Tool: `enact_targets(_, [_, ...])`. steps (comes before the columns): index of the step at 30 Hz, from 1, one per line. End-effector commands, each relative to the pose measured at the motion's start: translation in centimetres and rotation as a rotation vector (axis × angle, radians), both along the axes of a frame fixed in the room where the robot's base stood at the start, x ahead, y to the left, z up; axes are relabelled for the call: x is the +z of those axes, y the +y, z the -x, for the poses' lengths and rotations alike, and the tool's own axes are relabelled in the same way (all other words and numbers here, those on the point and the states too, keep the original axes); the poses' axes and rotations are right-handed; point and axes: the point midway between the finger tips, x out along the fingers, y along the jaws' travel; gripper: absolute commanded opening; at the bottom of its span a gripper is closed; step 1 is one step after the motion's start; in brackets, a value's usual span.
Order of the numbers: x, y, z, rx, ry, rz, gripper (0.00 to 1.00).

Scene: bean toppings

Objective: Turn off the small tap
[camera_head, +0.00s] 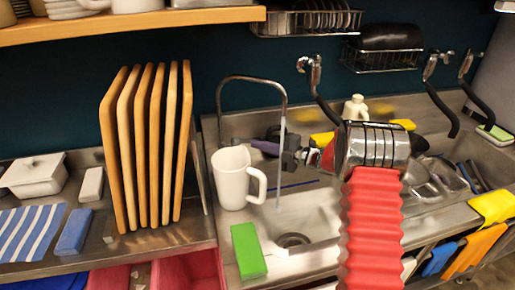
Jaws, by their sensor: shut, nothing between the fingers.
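The small tap (251,79) is a thin, chrome, curved pipe at the back left of the metal sink. Its spout hangs at the right end of the arch, and a thin stream of water (281,165) seems to run from it down into the basin. My arm reaches in from the front right, and my gripper (296,158) is shut and empty, pointing left close to the stream. I cannot tell whether it touches the water. The tap's handle cannot be made out clearly; a dark purple item (265,147) lies behind, left of my gripper.
A white mug (232,180) stands left of the stream, with a green sponge (249,250) in front. Wooden boards (155,150) stand upright on the left counter. Larger taps with black spouts (441,108) hang over the right. A shelf (130,25) and wire racks are above.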

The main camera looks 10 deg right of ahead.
Motion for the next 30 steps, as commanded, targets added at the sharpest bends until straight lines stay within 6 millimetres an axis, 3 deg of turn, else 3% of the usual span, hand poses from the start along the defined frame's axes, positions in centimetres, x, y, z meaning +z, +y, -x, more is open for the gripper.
enact_targets(4, [-0.1,-0.4,-0.6,0.064,-0.001,0.0,0.0])
enact_targets(30, [0.1,-1.8,-4.4,0.051,-0.002,-0.001,0.0])
